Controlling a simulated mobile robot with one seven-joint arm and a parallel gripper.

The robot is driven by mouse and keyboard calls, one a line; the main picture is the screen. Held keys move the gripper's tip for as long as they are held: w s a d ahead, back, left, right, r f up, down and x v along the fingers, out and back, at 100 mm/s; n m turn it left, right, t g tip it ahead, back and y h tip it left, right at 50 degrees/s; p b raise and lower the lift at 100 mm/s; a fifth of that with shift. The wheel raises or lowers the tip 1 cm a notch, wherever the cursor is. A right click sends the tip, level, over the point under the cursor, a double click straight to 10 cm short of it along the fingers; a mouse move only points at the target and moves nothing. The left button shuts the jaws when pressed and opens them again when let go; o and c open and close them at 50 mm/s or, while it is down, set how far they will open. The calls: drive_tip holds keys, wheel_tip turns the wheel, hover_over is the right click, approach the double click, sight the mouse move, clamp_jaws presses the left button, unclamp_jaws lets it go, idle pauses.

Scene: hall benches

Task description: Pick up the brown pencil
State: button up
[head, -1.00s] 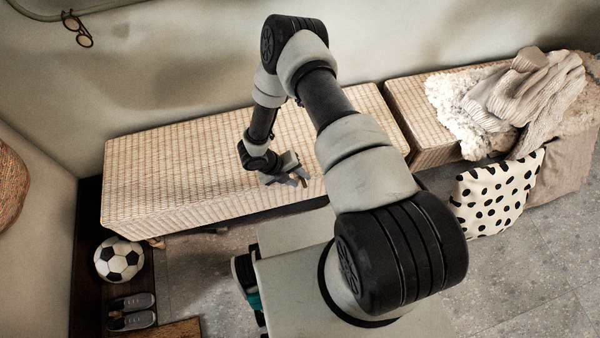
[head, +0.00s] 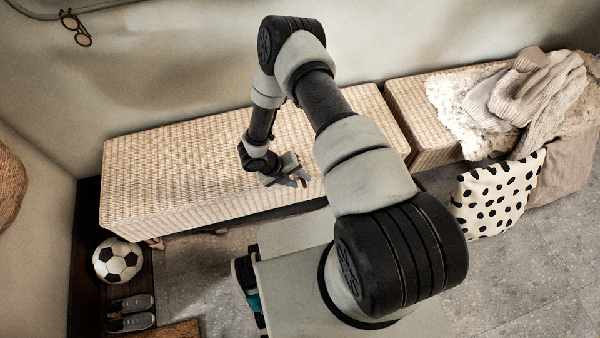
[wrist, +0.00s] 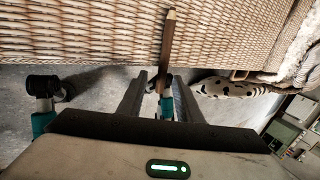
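The brown pencil (wrist: 168,45) shows in the wrist view against the woven surface of the near bench (head: 180,165). Its lower part runs down into the gap between my fingers, past the bench's edge in the picture. My gripper (wrist: 161,76) is open, with one finger on each side of the pencil and a visible gap to each. I cannot tell whether the pencil touches the bench all along its length. In the head view my gripper (head: 291,180) is at the front part of the bench top, and I cannot make out the pencil there.
A second woven bench (head: 425,120) to the right carries a fluffy throw (head: 455,112) and a knitted garment (head: 535,90). A dotted bag (head: 495,195) stands before it. A football (head: 117,260) and grey shoes (head: 130,314) are at lower left. The left bench top is clear.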

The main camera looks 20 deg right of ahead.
clamp_jaws()
idle(0.4)
drive_tip(key=shift+r, duration=0.1)
